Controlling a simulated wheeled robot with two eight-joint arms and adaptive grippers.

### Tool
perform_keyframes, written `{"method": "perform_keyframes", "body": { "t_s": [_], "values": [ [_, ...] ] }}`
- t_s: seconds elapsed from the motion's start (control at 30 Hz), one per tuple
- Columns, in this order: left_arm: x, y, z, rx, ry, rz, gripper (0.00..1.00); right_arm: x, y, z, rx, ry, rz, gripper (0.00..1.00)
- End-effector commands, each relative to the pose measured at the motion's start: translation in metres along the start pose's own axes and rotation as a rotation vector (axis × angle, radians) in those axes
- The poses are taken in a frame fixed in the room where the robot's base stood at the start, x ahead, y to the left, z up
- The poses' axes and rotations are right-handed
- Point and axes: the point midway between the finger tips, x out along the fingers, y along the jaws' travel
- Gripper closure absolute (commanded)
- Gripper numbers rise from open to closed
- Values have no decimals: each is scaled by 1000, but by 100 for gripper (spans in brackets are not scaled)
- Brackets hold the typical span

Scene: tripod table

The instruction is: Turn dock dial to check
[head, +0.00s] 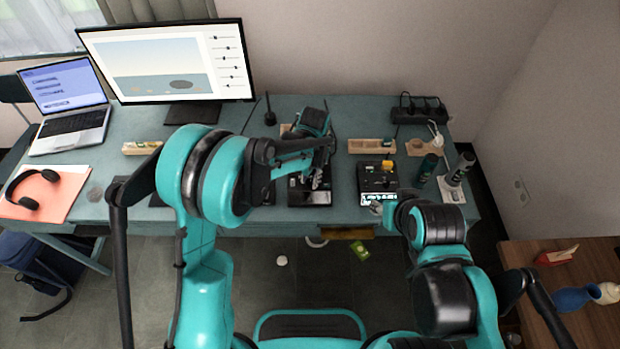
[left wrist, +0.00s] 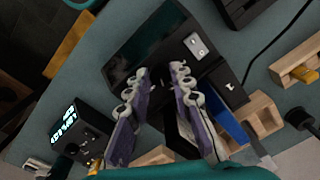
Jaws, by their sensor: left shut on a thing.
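A flat black device (head: 312,197), possibly the dock, lies near the table's front edge; its dark panel and silver plate also show in the left wrist view (left wrist: 150,46). I cannot make out a dial on it. My left gripper (head: 318,180) is low over this device. In the left wrist view its pale-padded fingers (left wrist: 159,82) are on either side of something dark, which I cannot identify. A black box (head: 366,193) with a lit display and a yellow top piece stands to the right; it also shows in the left wrist view (left wrist: 80,132). My right gripper (head: 377,208) is at its front edge, fingers unclear.
A wooden tray (head: 371,146) and a power strip (head: 418,109) are behind the box. A dark green bottle (head: 425,169) stands to the right. The monitor (head: 170,62), laptop (head: 70,105) and headphones (head: 33,188) are on the left. Small items lie on the floor.

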Motion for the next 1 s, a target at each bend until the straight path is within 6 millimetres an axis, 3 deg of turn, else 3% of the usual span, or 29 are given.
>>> {"method": "perform_keyframes", "body": {
  "t_s": [0.5,1.0],
  "values": [
    [0,0,0,426,21,0,100,2,0,2,0,0,0,60],
    [0,-1,0,581,29,0,100,3,0,2,0,0,0,60]
  ]
}}
